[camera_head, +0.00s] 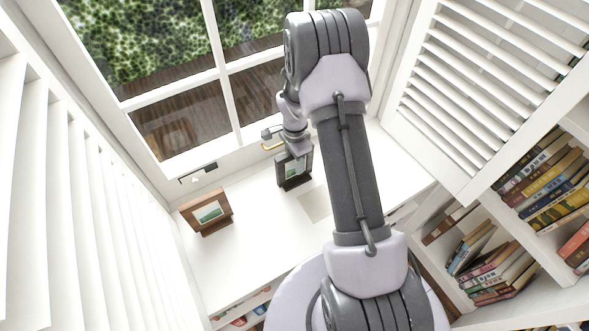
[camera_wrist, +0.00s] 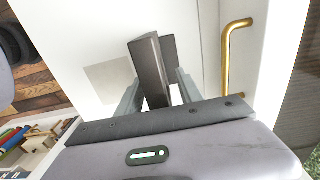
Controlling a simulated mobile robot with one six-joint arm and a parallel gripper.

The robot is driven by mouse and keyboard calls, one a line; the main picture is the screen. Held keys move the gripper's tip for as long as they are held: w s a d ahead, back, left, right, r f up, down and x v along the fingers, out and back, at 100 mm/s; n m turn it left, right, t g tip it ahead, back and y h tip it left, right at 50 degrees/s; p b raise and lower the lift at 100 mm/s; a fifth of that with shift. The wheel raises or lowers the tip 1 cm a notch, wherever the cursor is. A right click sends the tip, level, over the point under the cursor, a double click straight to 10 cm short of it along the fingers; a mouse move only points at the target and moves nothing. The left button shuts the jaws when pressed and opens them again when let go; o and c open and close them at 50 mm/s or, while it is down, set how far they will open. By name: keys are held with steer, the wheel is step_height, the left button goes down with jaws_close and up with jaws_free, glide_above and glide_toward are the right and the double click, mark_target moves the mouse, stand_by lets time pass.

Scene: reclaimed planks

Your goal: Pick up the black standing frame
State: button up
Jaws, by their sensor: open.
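The black standing frame (camera_head: 282,176) stands upright on the white surface below the window, with a small landscape picture in it. My gripper (camera_head: 291,150) is right over it from above and hides part of its top. In the wrist view the black frame (camera_wrist: 149,62) is seen from above, with a dark flap, apparently its stand, beside it. My gripper (camera_wrist: 158,78) is open there, one finger on each side of the frame's upper edge. I cannot tell whether either finger touches it.
A brown wooden frame (camera_head: 207,212) stands to the left on the white surface (camera_head: 255,240). A brass window handle (camera_wrist: 229,55) is close to the right of my gripper in the wrist view. Bookshelves (camera_head: 490,265) are at the right, white slats at the left. The surface between the frames is clear.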

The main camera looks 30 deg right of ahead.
steer(key=shift+r, duration=0.1)
jaws_close()
